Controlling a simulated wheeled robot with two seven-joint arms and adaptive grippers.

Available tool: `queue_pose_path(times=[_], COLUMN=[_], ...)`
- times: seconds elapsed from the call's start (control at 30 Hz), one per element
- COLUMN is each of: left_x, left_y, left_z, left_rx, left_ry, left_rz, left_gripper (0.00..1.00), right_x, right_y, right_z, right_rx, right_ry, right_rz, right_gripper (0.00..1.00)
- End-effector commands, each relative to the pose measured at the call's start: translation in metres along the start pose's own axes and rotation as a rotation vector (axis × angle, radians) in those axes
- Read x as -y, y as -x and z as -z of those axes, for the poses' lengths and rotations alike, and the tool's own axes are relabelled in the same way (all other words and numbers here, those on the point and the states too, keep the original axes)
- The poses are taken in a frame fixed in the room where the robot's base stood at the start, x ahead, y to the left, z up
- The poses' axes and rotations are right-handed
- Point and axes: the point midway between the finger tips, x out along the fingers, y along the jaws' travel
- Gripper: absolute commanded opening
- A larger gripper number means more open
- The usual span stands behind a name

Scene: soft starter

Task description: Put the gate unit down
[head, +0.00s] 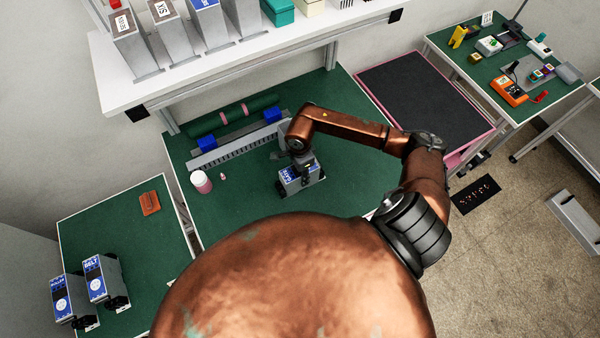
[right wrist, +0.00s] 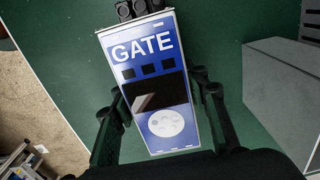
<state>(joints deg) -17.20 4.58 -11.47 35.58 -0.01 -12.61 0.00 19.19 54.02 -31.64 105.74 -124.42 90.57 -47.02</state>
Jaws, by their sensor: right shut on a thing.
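The gate unit (head: 290,184) is a grey box with a blue face lettered GATE, over the green bench top (head: 235,215) in the head view. My right gripper (head: 302,164) comes down on it from above. In the right wrist view the gate unit (right wrist: 150,85) fills the middle, with one dark finger of my right gripper (right wrist: 160,95) on each side. The right gripper is shut on the unit. I cannot tell whether its underside touches the bench. My left gripper is not in view.
A grey rail (head: 240,147) with blue blocks lies behind the unit. A pink-and-white jar (head: 201,182) stands to its left. Two blue-faced units (head: 95,278) stand on the left table. A black-topped surface (head: 425,95) lies right. Green bench is bare around the jar's front.

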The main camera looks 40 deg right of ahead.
Motion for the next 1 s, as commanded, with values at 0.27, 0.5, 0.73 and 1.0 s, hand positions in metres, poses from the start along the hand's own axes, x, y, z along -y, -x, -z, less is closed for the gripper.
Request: queue_pose_path(times=[0.27,0.5,0.73,1.0], left_x=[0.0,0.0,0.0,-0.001], left_y=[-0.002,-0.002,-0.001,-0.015], left_z=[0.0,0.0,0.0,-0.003], left_rx=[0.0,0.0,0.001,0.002], left_ry=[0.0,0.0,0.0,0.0], left_rz=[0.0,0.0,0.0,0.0], left_gripper=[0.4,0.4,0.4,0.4], right_x=[0.0,0.0,0.002,0.002], right_y=[-0.001,-0.001,0.009,0.063], right_z=[0.0,0.0,0.0,0.001], right_rx=[0.0,0.0,0.0,-0.001], right_ry=[0.0,0.0,0.0,0.001], right_rz=[0.0,0.0,0.004,0.006], right_gripper=[0.56,0.59,0.59,0.59])
